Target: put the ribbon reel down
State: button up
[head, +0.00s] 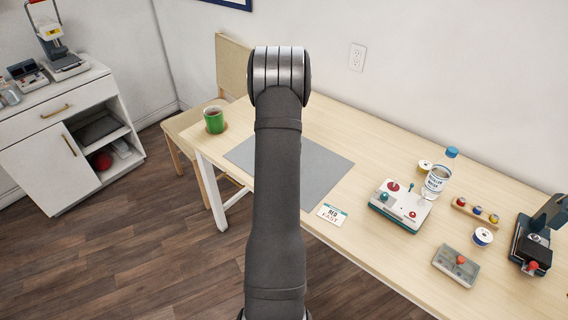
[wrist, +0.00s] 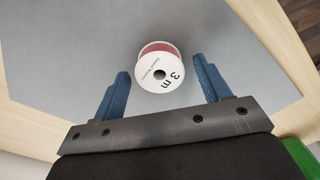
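The ribbon reel (wrist: 160,72) shows in the wrist view, with a white face marked "3 m" and red ribbon behind it. It is seen against the grey mat (wrist: 75,45), apparently resting on it. My gripper (wrist: 162,68) is open, one blue finger on each side of the reel. There is a visible gap between the reel and each finger. In the head view my own arm hides the gripper and the reel; the grey mat (head: 325,172) shows on both sides of it on the wooden table (head: 375,140).
The visible mat is otherwise bare.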

jog(key=shift+r, duration=0.1)
notch_tip(320, 180, up, 11)
jog(key=shift+o, duration=0.5)
jog(key=shift+r, duration=0.6)
